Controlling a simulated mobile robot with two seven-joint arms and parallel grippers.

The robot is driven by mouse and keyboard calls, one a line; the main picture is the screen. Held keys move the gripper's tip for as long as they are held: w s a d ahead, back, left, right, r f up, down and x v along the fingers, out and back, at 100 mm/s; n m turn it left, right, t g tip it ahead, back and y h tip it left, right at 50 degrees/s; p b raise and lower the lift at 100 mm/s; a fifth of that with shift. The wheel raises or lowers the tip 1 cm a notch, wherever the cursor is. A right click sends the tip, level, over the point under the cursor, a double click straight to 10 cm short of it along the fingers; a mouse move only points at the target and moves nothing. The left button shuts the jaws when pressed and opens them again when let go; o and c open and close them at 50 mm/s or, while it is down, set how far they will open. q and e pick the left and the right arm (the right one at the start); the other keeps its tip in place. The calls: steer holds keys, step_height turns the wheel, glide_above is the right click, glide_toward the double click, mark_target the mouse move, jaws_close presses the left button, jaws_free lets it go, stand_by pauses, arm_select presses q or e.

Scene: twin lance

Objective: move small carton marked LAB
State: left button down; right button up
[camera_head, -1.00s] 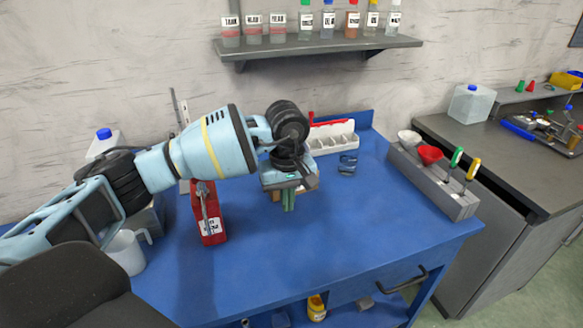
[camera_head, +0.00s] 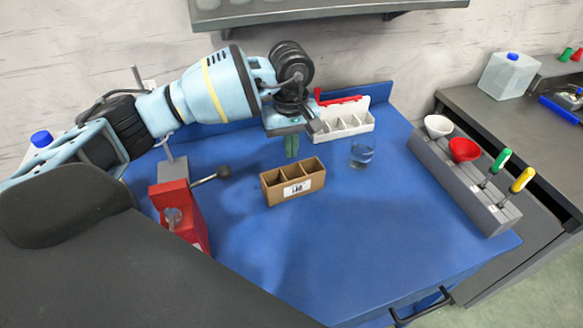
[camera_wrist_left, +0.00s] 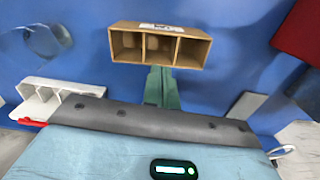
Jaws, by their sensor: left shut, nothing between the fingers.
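The small brown carton marked LAB (camera_head: 293,182) stands upright on the blue bench in the head view, open on top with three compartments. It also shows in the left wrist view (camera_wrist_left: 160,45), just beyond the fingertips. My left gripper (camera_head: 291,146) points down behind the carton, towards the wall, with its green fingers together and empty. In the left wrist view the closed fingers (camera_wrist_left: 161,88) appear close to the carton's edge; I cannot tell whether they touch it. My right gripper is out of view.
A glass beaker (camera_head: 361,153) stands right of the carton. A white divided rack (camera_head: 342,125) is behind. A red clamp-like device (camera_head: 180,212) is at left. A grey holder (camera_head: 462,180) with funnels and screwdrivers lines the right edge. The front of the bench is clear.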

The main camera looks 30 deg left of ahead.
mark_target(291, 177)
arm_select(q)
step_height(291, 177, down, 10)
steer(key=shift+s+d, duration=0.1)
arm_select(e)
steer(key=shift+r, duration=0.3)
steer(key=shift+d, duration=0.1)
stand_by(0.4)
